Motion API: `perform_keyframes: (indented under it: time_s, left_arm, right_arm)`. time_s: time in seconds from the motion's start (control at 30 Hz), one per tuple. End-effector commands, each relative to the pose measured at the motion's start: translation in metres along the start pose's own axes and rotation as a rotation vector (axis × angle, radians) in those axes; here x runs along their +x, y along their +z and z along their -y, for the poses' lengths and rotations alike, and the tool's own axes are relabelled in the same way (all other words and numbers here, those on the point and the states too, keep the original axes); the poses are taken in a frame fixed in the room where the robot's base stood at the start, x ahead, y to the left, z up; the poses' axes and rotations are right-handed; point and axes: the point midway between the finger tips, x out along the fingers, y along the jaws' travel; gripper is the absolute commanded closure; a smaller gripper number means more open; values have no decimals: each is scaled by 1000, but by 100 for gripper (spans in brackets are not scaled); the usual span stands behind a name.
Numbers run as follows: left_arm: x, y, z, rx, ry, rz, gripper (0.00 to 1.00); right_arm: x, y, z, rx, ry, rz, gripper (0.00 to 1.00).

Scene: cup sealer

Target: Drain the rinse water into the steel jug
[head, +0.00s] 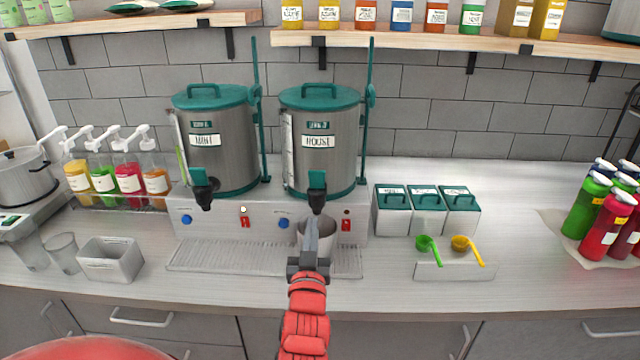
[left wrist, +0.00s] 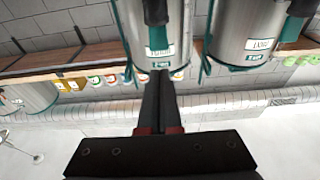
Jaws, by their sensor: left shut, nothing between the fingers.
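The steel jug (head: 328,234) stands on the drip tray under the tap (head: 317,200) of the right urn (head: 335,155). My left gripper (head: 312,226) is shut and empty. Its fingers overlap the near side of the jug in the head view, hiding part of it; I cannot tell whether they touch. In the left wrist view the shut fingers (left wrist: 160,78) point toward an urn (left wrist: 158,35) with its dark tap (left wrist: 156,10) at the top edge. No water stream shows. The urn's contents are hidden. My right gripper is out of view.
A second urn (head: 215,150) stands at left, with syrup pumps (head: 103,180) and a small steel bin (head: 110,260) beyond it. Lidded boxes (head: 425,222) and a scoop holder (head: 455,271) are at right, then several bottles (head: 605,225). Counter front (head: 390,292) is clear.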

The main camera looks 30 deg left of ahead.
Motion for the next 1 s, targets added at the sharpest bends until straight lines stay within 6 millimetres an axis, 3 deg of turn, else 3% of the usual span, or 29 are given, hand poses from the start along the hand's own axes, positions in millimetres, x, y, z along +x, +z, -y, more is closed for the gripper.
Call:
perform_keyframes:
  time_s: [0.17,0.47,0.5,0.7,1.0]
  left_arm:
    - [2,1,0,-2,1,-5,100]
    - [24,7,0,1,-1,-10,100]
    - [37,-2,0,1,-1,-6,100]
    - [82,-7,1,1,-1,-2,100]
    - [128,-5,0,1,1,-3,100]
  right_arm:
    - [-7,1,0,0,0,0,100]
    - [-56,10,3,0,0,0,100]
    - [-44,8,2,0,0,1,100]
    - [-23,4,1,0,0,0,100]
    - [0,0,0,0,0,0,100]
